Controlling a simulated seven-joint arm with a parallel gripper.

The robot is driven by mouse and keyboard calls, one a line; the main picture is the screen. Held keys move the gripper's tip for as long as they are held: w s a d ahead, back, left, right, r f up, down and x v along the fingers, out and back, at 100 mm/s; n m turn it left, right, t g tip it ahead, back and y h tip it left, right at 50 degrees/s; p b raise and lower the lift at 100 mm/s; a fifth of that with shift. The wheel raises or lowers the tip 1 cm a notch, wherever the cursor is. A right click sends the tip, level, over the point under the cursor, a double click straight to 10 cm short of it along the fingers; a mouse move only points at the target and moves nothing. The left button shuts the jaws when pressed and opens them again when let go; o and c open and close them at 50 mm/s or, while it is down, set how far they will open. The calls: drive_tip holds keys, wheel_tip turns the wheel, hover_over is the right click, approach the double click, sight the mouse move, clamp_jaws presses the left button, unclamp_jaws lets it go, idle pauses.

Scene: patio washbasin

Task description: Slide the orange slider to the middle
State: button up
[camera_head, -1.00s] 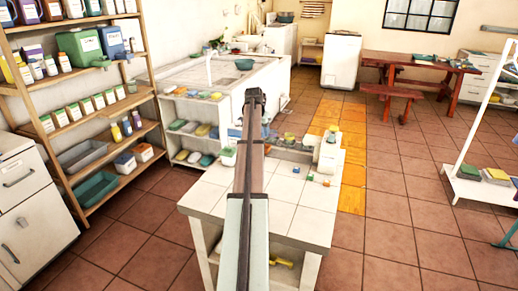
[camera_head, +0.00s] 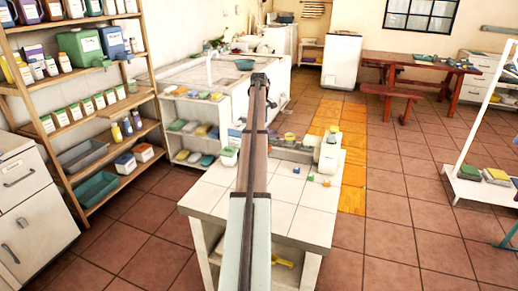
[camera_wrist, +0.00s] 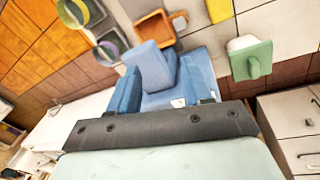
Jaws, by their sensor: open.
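My gripper (camera_head: 259,80) is at the far end of my raised arm, above the white-tiled table (camera_head: 207,197); its tips look small and dark there. In the wrist view, its dark bolted mount crosses the lower middle, with blue block-like shapes (camera_wrist: 152,68) just beyond it. I cannot tell whether these blue shapes are fingers or things behind. An orange open-framed piece (camera_wrist: 178,21) shows past them, apart from the mount. I cannot make out for certain which piece is the orange slider. My arm hides the middle of the table.
A white bottle-like thing (camera_head: 328,160) stands at the table's right back edge, and a green-topped container (camera_head: 229,156) at its left. Small coloured pieces lie between them. The basin unit (camera_head: 190,120) is behind; shelves (camera_head: 85,128) are at left.

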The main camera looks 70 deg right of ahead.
drive_tip(key=f+n, duration=0.4)
drive_tip(key=n, duration=0.3)
drive_tip(key=a+f+n+y, duration=0.1)
drive_tip(key=f+n, duration=0.4)
drive_tip(key=n, duration=0.2)
drive_tip(key=a+f+n, duration=0.1)
drive_tip(key=f+n, duration=0.3)
drive_tip(key=n, duration=0.3)
drive_tip(key=shift+f+y, duration=0.4)
clamp_jaws()
idle(0.4)
